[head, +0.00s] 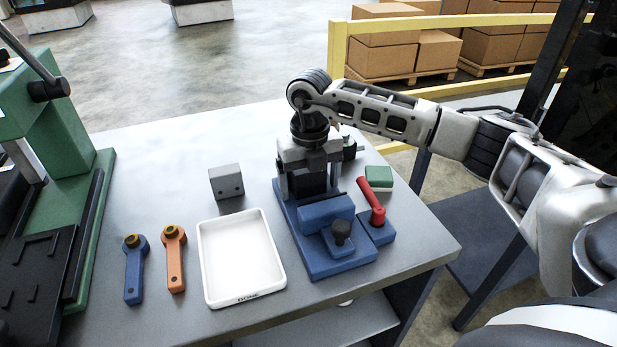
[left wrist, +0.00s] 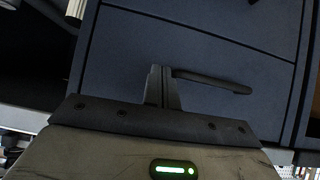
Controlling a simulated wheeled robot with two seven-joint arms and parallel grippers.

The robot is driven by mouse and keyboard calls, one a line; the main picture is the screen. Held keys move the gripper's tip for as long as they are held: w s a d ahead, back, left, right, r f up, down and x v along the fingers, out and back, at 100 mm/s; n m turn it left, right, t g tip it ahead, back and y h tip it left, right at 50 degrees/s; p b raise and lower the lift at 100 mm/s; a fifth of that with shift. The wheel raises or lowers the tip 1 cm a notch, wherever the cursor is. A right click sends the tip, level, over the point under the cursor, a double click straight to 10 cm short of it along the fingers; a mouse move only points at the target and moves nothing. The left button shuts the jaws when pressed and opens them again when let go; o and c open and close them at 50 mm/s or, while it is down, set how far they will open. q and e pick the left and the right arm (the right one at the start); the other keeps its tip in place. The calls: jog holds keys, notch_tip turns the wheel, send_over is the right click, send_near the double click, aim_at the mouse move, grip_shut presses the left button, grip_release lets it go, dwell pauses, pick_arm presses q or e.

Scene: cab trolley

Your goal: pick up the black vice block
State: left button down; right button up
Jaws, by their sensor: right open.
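The black vice block (head: 308,184) sits at the back of the blue vice (head: 326,214) on the bench. My right gripper (head: 309,186) points down over it from behind, open, with one finger on each side of the block. Whether the fingers touch it I cannot tell, and its top is hidden by the gripper. My left gripper (left wrist: 163,88) shows only in the left wrist view, with its fingers together and nothing seen between them, in front of a dark drawer front (left wrist: 200,50).
A white tray (head: 205,262) lies left of the vice. A grey block (head: 226,182) with two holes stands behind it. Blue (head: 134,275) and orange (head: 175,265) handled tools lie further left, beside a green machine (head: 70,140). A red lever (head: 372,203) and green block (head: 379,177) are at right.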

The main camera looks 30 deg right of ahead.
jog(key=c, duration=1.4)
jog(key=shift+r, duration=0.2)
jog(key=shift+c, duration=0.3)
